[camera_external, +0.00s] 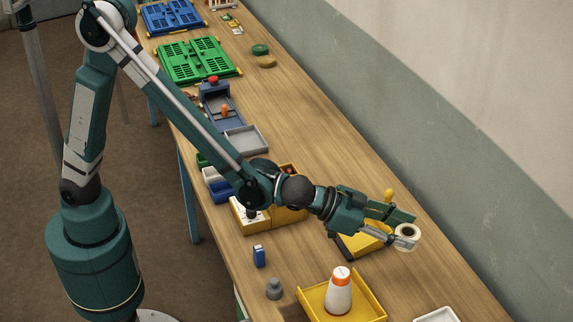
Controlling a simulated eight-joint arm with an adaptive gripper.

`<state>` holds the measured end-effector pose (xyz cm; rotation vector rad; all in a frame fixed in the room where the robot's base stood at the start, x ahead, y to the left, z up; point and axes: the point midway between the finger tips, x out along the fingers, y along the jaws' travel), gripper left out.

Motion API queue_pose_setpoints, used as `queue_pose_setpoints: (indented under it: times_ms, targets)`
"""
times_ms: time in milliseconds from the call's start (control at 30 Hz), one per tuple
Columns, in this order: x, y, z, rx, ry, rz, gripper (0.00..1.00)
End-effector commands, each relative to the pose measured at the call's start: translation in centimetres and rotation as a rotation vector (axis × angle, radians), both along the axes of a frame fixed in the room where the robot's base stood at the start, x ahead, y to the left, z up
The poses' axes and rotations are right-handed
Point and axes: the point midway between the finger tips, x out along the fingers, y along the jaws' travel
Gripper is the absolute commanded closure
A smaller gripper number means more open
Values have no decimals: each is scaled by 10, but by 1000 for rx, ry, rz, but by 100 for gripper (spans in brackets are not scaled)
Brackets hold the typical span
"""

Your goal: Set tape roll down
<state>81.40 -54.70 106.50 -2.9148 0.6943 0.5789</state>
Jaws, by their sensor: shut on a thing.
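The tape roll (405,238) is a cream ring with a dark hole at its centre, near the wall side of the wooden table. My gripper (400,228) is shut on the tape roll, with its fingers reaching to the right from the wrist. A yellow tray (352,247) lies partly hidden under the gripper, just left of the roll. I cannot tell from this one view whether the roll touches the table or hangs above it.
A yellow tray (374,298) holding a white bottle with an orange cap (339,292) stands at the front. A grey weight (274,289) and a blue box (259,256) stand left of it. A white tray (437,315) is at the bottom edge. Bare table (440,270) lies right of the roll.

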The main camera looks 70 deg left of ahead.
Motion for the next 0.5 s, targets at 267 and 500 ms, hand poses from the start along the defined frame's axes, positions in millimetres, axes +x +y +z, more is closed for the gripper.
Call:
queue_pose_setpoints:
  times_ms: [267,500]
  targets:
    - [-29,5,-20,2,-1,64,71]
    - [-67,22,-38,1,-2,190,71]
